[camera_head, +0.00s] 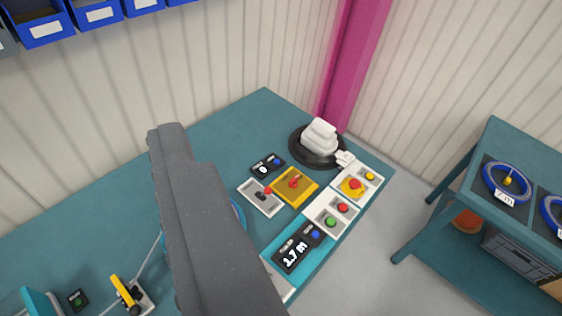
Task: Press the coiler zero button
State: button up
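A black display panel (298,247) reading 1.7 m stands near the table's front right edge, with a blue button (316,234) at its upper right. A smaller black panel (267,165) reading 0 lies further back, with its own blue button (277,161). The labels are too small to tell which is the coiler zero button. My gripper (168,136) shows as one dark grey shape from the bottom edge up to the middle left. It appears left of both panels and hides part of the table and a blue ring. Its finger opening cannot be made out.
On the teal table (225,140) are a panel with green and red buttons (332,214), a yellow plate with a red lever (295,186), a joystick plate (261,197), an emergency stop (354,186) and a white device (320,138). A teal shelf (520,160) with blue reels stands right.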

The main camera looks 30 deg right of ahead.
aim_at(315, 234)
jog(key=z, duration=0.9)
